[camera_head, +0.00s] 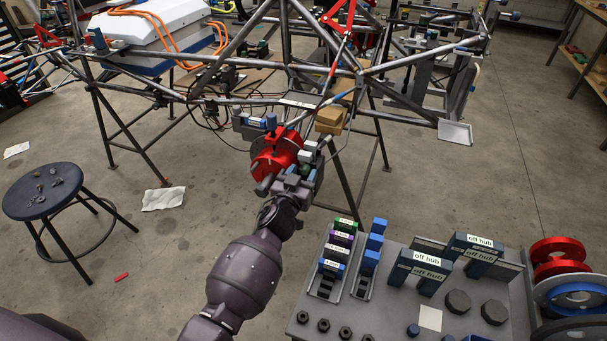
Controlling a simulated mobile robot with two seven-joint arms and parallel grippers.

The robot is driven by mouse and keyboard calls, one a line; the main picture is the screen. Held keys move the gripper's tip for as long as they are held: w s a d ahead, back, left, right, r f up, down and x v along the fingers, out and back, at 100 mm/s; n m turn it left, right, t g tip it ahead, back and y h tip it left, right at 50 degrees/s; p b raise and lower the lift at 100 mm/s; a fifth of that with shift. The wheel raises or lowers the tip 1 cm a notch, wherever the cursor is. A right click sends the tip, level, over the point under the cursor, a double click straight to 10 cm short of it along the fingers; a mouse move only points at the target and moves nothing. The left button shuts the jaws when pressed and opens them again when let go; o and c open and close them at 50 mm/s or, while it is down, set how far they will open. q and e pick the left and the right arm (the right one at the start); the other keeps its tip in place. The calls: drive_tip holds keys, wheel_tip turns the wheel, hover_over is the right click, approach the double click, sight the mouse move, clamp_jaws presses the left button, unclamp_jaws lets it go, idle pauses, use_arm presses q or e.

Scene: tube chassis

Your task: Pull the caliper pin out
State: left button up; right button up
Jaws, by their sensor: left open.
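The red caliper and hub assembly (275,150) is mounted low on the front of the tube chassis (330,110). My left gripper (302,172) is at the end of the purple-grey arm coming up from the bottom. It is right in front of the assembly, at its lower right side. Its jaws are open and small in the picture. I cannot tell whether they touch anything. The caliper pin cannot be made out; small parts around the gripper hide or blend with it. My right gripper is not in view.
A grey parts bench (385,300) with labelled blocks and black nuts stands at the lower right, near my arm. Red and blue rings (560,255) stand beside it. A round stool (45,195) is at left. Paper (163,198) lies on the floor.

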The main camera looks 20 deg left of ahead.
use_arm(q)
drive_tip(key=shift+w, duration=0.3)
drive_tip(key=shift+c, duration=0.4)
clamp_jaws()
